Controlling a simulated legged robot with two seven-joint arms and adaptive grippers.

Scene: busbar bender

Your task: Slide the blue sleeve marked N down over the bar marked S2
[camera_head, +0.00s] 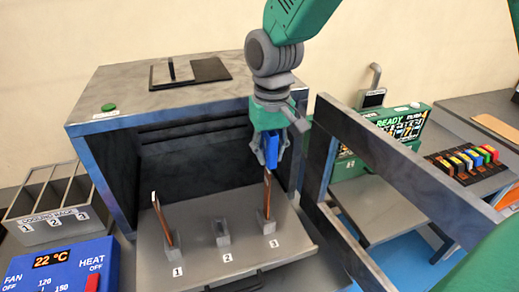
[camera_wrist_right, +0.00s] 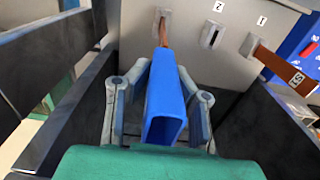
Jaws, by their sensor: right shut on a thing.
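The blue sleeve (camera_head: 271,150) is held upright in my right gripper (camera_head: 268,152), whose fingers are shut on its two sides. In the right wrist view the sleeve (camera_wrist_right: 164,105) lies between the fingers, its open end facing the camera; its N mark does not show. The copper bar in holder 3 (camera_head: 267,195) stands right below, its upper part meeting the sleeve's lower end. I cannot tell whether its tip is inside. No S2 mark is readable on it. Another copper bar (camera_head: 163,221) leans in holder 1, with a small label in the wrist view. My left gripper is not in view.
Holder 2 (camera_head: 222,232) is empty between the two bars on the grey tray (camera_head: 205,262). The dark oven box (camera_head: 190,115) stands behind. A metal frame (camera_head: 400,165) rises close on the right. A cooling rack (camera_head: 50,210) and blue control panel (camera_head: 60,270) are at left.

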